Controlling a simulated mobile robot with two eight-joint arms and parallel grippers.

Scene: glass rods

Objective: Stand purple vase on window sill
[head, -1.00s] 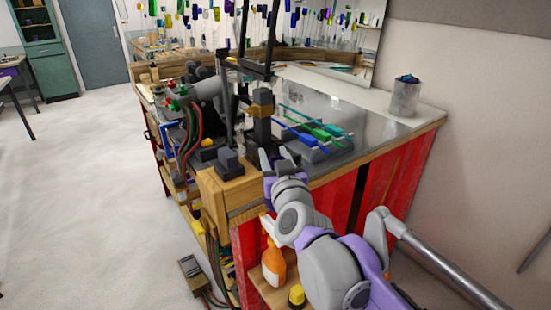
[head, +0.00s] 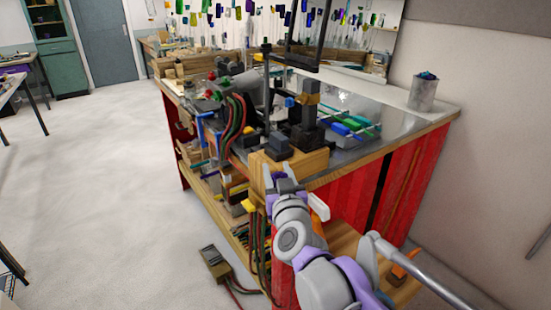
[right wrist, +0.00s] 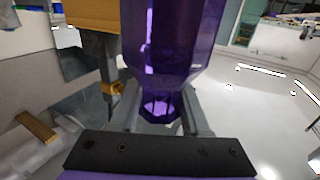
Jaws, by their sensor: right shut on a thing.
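The purple vase (right wrist: 172,45) is faceted, see-through glass in the right wrist view. It runs out of the top of that view, and its narrower lower part in the picture sits between the fingers of my right gripper (right wrist: 162,112). The gripper is shut on it. In the head view, my right gripper (head: 284,183) is by the near wooden corner of the workbench, and I cannot make out the vase there. My left gripper is not in view. I cannot pick out a window sill in either view.
The workbench (head: 410,122) has a metal top crowded with tools, a dark upright stand (head: 306,115) and hoses. A grey cup (head: 423,92) stands at its right back. A box with cables (head: 216,264) lies on the floor. The floor (head: 100,170) at left is mostly clear.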

